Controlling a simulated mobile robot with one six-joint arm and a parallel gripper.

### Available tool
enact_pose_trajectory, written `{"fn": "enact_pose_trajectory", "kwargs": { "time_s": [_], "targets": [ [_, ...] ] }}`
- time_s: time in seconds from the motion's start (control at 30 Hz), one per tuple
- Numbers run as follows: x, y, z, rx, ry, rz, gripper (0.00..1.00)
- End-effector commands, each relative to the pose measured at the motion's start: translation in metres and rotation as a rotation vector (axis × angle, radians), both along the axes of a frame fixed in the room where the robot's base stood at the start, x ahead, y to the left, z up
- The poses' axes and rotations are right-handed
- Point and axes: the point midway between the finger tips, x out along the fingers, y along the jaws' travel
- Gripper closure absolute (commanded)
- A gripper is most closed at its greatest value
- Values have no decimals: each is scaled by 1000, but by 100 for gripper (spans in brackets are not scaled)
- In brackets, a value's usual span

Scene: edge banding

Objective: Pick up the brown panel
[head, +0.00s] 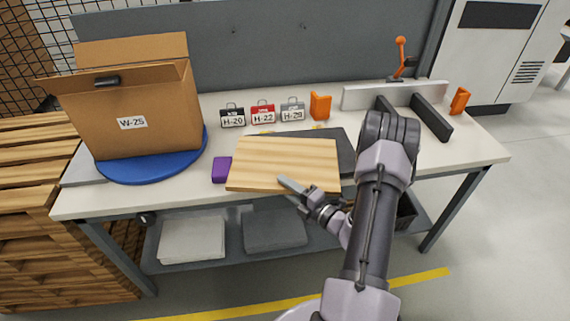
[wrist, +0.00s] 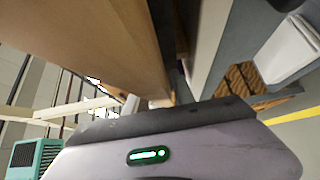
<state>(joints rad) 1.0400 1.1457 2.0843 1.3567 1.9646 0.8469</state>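The brown panel (head: 285,160) is a light wood-grained board, lying roughly flat at the front of the workbench, over part of a dark mat. My gripper (head: 291,187) is at its front edge, with one pale finger showing over the top face near the front. The other finger is hidden, so I cannot tell whether the grip is closed. In the wrist view the panel (wrist: 105,40) runs close in front of the gripper body, with a dark gap between it and the bench edge. I cannot tell whether it is raised off the mat.
A purple block (head: 221,169) sits just left of the panel. Labelled tags, including H-22 (head: 263,113), and an orange block (head: 320,106) stand behind. A cardboard box (head: 130,115) rests on a blue disc (head: 155,173) at left. A white-grey fence (head: 394,95) stands at right.

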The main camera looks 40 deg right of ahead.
Motion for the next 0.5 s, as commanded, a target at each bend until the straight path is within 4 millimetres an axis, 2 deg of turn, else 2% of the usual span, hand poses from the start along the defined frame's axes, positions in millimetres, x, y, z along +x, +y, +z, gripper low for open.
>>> {"fn": "enact_pose_trajectory", "kwargs": {
  "time_s": [0.03,0.13,0.5],
  "targets": [
    [0,0,0,0,0,0,82],
    [0,0,0,0,0,0,100],
    [0,0,0,0,0,0,100]
  ]
}}
